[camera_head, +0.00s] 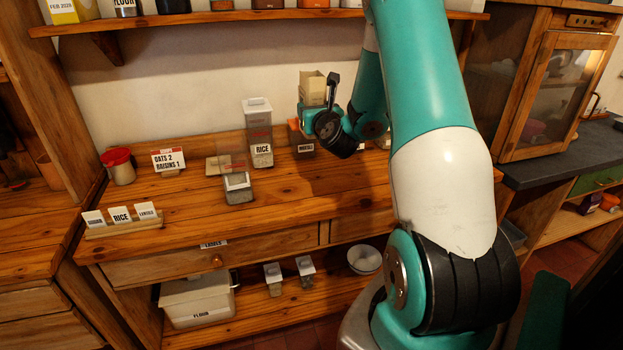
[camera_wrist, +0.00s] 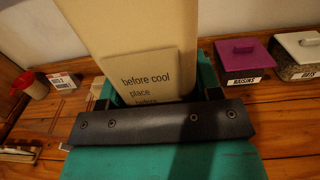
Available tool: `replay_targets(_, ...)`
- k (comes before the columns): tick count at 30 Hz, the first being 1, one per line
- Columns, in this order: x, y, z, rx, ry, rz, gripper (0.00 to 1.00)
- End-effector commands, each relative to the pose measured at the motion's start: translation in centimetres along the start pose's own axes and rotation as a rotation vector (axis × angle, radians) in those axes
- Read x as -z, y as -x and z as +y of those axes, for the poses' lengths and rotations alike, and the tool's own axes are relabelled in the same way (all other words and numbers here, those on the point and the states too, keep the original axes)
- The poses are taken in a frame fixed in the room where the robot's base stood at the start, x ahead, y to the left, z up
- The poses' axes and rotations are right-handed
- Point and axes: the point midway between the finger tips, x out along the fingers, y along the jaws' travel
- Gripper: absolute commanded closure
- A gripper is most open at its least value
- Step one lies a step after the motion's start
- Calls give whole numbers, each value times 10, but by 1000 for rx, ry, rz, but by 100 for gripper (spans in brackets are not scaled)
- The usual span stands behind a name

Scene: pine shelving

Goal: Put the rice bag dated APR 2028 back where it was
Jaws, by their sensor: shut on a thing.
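My gripper (camera_head: 326,112) is shut on a tan, box-shaped bag (camera_head: 312,88) and holds it upright above the back of the wooden counter. In the wrist view the bag (camera_wrist: 135,25) stands between the jaws (camera_wrist: 155,98). A panel on it reads "before cool place before"; no date or rice name can be read on it. A tall clear container marked RICE (camera_head: 260,130) with a pale lid stands on the counter, left of my gripper. A pale bag marked FEB 2028 (camera_head: 62,12) stands at the left of the upper shelf.
The counter (camera_head: 300,205) is bare at front right. It bears a small grey-lidded container (camera_head: 238,187), a card reading OATS 2 RAISINS 1 (camera_head: 168,159), a red-lidded jar (camera_head: 119,168) and a card holder (camera_head: 125,228). RAISINS (camera_wrist: 245,62) and oats (camera_wrist: 300,68) containers stand at right in the wrist view.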

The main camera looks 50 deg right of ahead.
Motion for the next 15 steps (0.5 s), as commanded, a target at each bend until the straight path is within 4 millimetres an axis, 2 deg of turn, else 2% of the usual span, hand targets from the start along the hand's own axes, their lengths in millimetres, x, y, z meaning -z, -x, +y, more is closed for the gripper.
replay_targets(1, 26, 0, -6, 10, -1, 3, 76)
replay_targets(3, 44, 0, -11, 16, -2, 3, 76)
replay_targets(12, 113, 1, -16, 22, -2, 2, 76)
replay_targets(15, 129, 1, -15, 21, -1, 1, 76)
